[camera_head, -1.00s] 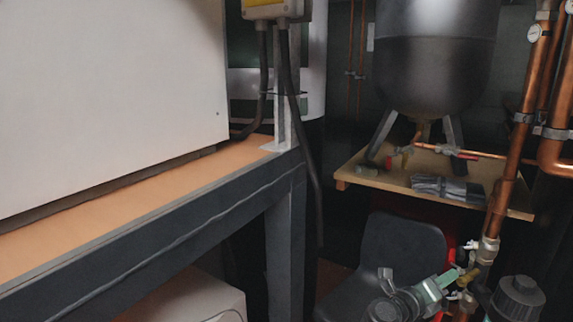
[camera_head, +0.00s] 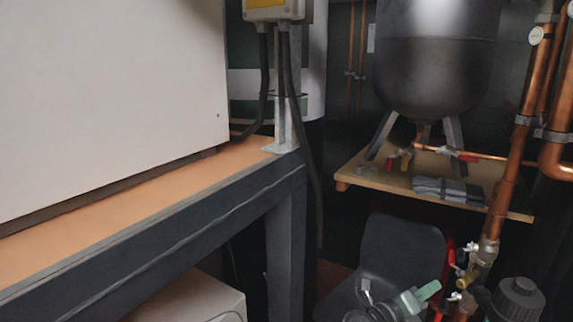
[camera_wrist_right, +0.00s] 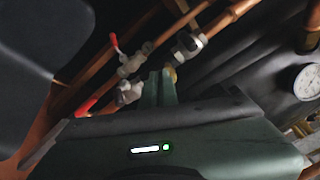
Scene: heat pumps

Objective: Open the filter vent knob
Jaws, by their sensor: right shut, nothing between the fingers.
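My right gripper (camera_head: 432,291) is at the lower right of the head view, with its green fingers shut and empty. Its shut fingertips also show in the right wrist view (camera_wrist_right: 160,82), in front of the pipe fittings. A dark round body with a ribbed cap (camera_head: 520,290), which looks like the filter, stands to the right of the gripper, apart from it. Brass valve fittings (camera_head: 472,266) lie between them at the foot of the copper pipe. I cannot make out the vent knob for certain. My left gripper is not in view.
A black chair (camera_head: 402,250) stands behind my right gripper. A wooden shelf (camera_head: 385,180) with a dark tank (camera_head: 437,60) is above. A long bench (camera_head: 130,218) fills the left. In the wrist view, red-handled valves (camera_wrist_right: 117,44) and a gauge (camera_wrist_right: 308,82) flank the fingertips.

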